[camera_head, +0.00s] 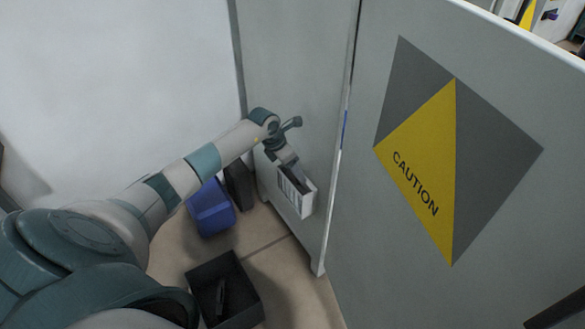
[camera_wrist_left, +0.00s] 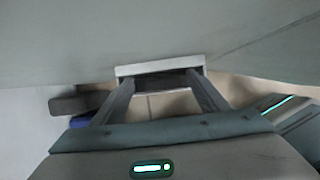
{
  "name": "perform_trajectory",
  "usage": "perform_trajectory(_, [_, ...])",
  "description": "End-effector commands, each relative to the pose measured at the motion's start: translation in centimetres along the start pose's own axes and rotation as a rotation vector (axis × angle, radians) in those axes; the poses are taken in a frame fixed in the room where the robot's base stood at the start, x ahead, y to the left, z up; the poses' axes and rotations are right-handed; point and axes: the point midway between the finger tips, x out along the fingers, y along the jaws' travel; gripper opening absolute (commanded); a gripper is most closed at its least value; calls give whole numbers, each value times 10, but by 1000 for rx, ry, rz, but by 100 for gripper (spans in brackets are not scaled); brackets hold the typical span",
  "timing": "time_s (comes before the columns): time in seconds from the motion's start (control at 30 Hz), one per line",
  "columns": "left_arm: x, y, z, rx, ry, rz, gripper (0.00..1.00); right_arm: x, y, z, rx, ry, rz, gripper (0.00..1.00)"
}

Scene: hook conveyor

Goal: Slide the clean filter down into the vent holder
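The vent holder (camera_head: 297,197) is a pale, slotted box on the lower part of the grey cabinet panel. My left gripper (camera_head: 288,163) points down at its top. In the left wrist view, the holder's pale rim (camera_wrist_left: 160,68) lies at the ends of my left fingers (camera_wrist_left: 160,88), with a dark opening between them. The fingers are wide apart, and I see nothing clearly clamped between them. I cannot make out the clean filter as a separate piece; any part inside the holder is hidden.
A blue bin (camera_head: 211,208) and a dark object (camera_head: 239,186) stand on the floor beside the cabinet. A black open box (camera_head: 240,308) with a dark item inside is nearer. A large panel with a caution sign (camera_head: 420,185) closes off the right side.

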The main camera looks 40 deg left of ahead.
Motion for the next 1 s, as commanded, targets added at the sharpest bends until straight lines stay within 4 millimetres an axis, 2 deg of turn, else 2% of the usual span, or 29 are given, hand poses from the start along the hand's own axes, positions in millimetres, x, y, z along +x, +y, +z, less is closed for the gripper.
perform_trajectory(0.27, [-4,0,0,0,0,1,68,1,1,0,0,-1,1,31])
perform_trajectory(0.47, [-22,1,0,1,0,3,68,0,2,-7,0,9,2,31])
perform_trajectory(0.77, [-76,2,0,3,-1,4,68,-3,2,-13,-1,18,2,31])
perform_trajectory(1.0, [-125,1,0,2,-2,3,68,-8,0,-7,-1,6,1,31])
